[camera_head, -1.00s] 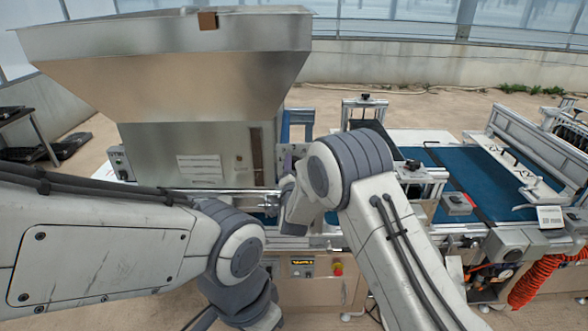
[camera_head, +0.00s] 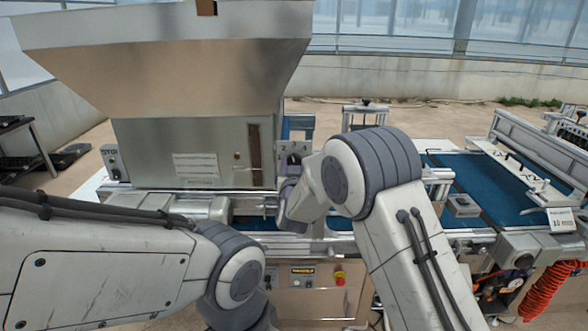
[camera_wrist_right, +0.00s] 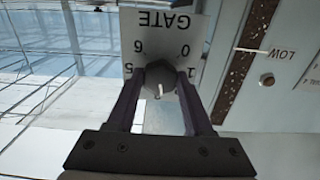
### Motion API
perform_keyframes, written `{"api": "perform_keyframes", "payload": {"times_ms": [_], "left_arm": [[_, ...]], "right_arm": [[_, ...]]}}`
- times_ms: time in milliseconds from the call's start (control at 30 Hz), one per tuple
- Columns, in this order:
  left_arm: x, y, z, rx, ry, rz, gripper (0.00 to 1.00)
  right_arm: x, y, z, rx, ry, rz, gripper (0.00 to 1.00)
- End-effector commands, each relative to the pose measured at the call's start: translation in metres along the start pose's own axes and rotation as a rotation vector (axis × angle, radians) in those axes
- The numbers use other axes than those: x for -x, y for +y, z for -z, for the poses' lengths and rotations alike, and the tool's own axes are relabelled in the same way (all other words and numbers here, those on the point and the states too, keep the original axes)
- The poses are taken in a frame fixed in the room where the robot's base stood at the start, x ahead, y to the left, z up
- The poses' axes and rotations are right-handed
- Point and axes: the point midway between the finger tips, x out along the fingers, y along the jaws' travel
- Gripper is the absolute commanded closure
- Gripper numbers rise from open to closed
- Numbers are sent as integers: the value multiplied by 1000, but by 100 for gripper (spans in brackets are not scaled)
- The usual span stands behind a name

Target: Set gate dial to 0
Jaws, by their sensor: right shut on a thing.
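The gate dial is a dark round knob (camera_wrist_right: 160,74) on a pale plate marked GATE (camera_wrist_right: 165,25), upside down in the right wrist view. The numbers 6, 0, 5 and 1 show around the knob; others are hidden. A small white mark shows at the knob, but I cannot tell which number it points to. My right gripper (camera_wrist_right: 160,82) is shut on the knob, one finger on each side. My left gripper is out of view below my left arm.
A large metal hopper (camera_head: 170,60) stands above and left of the dial. A slot marked LOW (camera_wrist_right: 245,50) is beside the plate. A blue conveyor belt (camera_head: 490,185) runs to the right. A control panel (camera_head: 303,277) with a red button is below.

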Motion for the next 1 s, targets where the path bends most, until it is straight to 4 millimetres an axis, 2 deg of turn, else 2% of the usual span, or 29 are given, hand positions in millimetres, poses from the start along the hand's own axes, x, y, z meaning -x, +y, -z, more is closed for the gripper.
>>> {"api": "perform_keyframes", "payload": {"times_ms": [400, 1000], "left_arm": [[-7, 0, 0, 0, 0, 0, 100], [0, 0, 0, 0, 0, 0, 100]], "right_arm": [[0, 0, -1, 397, -4, 1, 100], [0, 0, 0, 968, -3, 2, 100]]}}
